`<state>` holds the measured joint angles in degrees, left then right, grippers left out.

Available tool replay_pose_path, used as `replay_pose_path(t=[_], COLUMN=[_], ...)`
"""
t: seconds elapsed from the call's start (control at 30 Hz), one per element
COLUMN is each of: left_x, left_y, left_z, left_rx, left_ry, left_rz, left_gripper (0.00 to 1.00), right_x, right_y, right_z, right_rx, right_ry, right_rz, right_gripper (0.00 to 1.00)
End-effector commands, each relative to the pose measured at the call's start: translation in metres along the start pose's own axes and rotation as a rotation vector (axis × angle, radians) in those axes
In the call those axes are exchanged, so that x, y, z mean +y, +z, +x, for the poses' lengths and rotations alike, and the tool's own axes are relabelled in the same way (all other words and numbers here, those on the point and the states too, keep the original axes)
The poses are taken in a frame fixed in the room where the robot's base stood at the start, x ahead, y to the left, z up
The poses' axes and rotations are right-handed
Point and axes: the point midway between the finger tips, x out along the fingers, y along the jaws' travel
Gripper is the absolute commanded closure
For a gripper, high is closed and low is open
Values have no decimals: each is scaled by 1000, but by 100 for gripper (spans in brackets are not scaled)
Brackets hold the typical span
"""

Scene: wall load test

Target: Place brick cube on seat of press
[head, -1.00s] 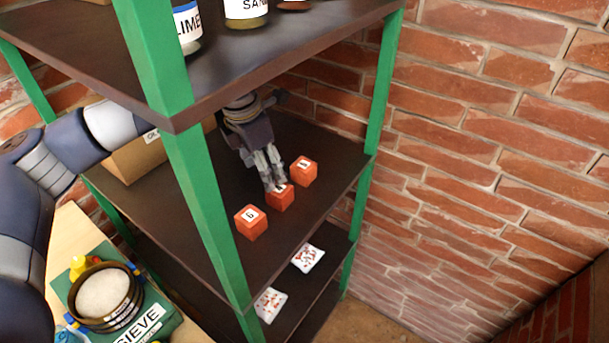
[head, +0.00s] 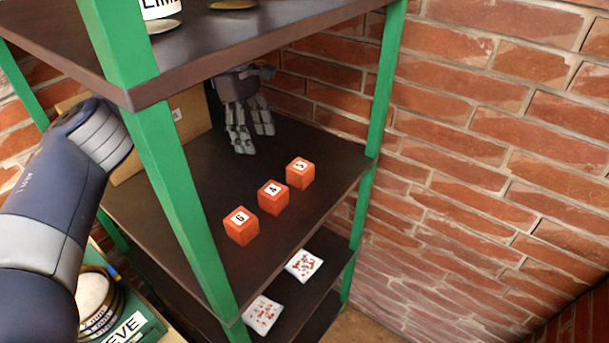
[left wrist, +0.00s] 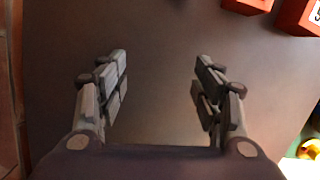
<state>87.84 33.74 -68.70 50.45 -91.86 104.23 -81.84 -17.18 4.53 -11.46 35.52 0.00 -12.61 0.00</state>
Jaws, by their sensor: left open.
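Three orange-red brick cubes with white labels stand in a row on the dark middle shelf: the near cube (head: 241,226), the middle cube (head: 273,197) and the far cube (head: 300,173). My left gripper (head: 252,138) is open and empty, behind the row and apart from all three cubes. In the left wrist view the open fingers (left wrist: 161,65) have only bare shelf between them. Parts of two cubes show there at the top right edge, one of them labelled (left wrist: 298,15). No press can be made out. My right gripper is not in view.
Green posts (head: 178,200) and the upper shelf (head: 250,45) frame the space around my left arm. A cardboard box (head: 190,125) stands behind the front post. White packets (head: 304,264) lie on the shelf below. A sieve (head: 97,300) is at the lower left. A brick wall closes the right.

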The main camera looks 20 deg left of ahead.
Motion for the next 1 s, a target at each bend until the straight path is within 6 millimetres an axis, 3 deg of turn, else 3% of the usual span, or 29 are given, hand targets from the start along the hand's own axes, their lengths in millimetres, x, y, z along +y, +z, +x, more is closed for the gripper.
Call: replay_pose_path(t=[0.37, 0.8, 1.0], left_x=[1, -10, -13], left_y=[-4, 57, 72], left_z=[-1, 12, 15], left_rx=[-57, -56, -56], left_ry=[-19, -19, -19], left_rz=[184, 185, 181], left_gripper=[39, 39, 39], right_x=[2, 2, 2], right_y=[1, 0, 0], right_z=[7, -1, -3], right_rx=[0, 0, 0], right_ry=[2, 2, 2], right_rz=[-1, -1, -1], right_gripper=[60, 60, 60])
